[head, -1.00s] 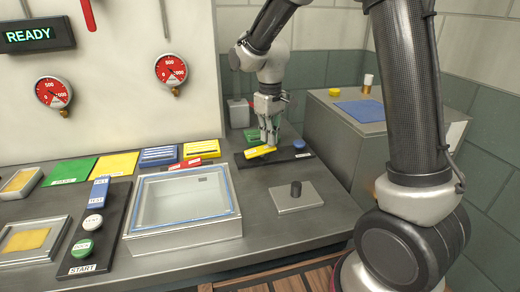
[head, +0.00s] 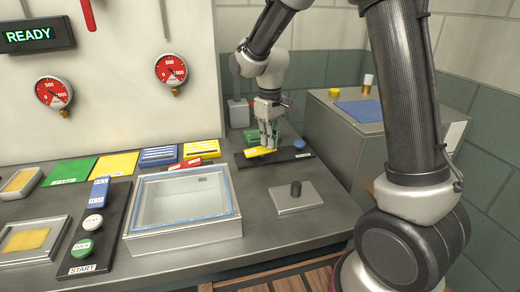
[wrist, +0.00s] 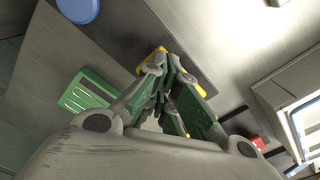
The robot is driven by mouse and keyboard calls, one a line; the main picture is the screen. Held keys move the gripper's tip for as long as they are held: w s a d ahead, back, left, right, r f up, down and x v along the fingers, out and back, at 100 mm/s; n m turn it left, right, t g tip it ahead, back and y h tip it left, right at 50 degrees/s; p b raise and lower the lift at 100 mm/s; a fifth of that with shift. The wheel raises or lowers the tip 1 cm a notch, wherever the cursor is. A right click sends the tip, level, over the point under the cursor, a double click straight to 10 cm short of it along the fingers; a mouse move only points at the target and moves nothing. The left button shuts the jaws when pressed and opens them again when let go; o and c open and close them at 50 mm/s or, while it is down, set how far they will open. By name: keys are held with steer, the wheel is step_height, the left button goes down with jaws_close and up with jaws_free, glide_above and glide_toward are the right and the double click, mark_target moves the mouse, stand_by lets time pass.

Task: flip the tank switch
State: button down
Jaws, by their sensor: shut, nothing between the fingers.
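A yellow rocker switch (head: 256,153) with a small white label sits on a dark base plate (head: 277,161) at the back right of the bench. The label is too small to read, so I cannot tell for sure that it is the tank switch. My gripper (head: 268,146) points down at the rocker, fingers shut and empty, with the tips at or just above its right part. In the wrist view, the fingers (wrist: 168,75) hide most of the yellow rocker (wrist: 151,57). I cannot tell whether they touch it.
A blue round button (head: 299,144) is on the same plate, to the right. A green block (head: 251,136) stands behind. A left-hand panel holds a blue rocker (head: 98,191).

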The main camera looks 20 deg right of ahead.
steer(key=shift+f, duration=0.4)
steer(key=shift+r, duration=3.5)
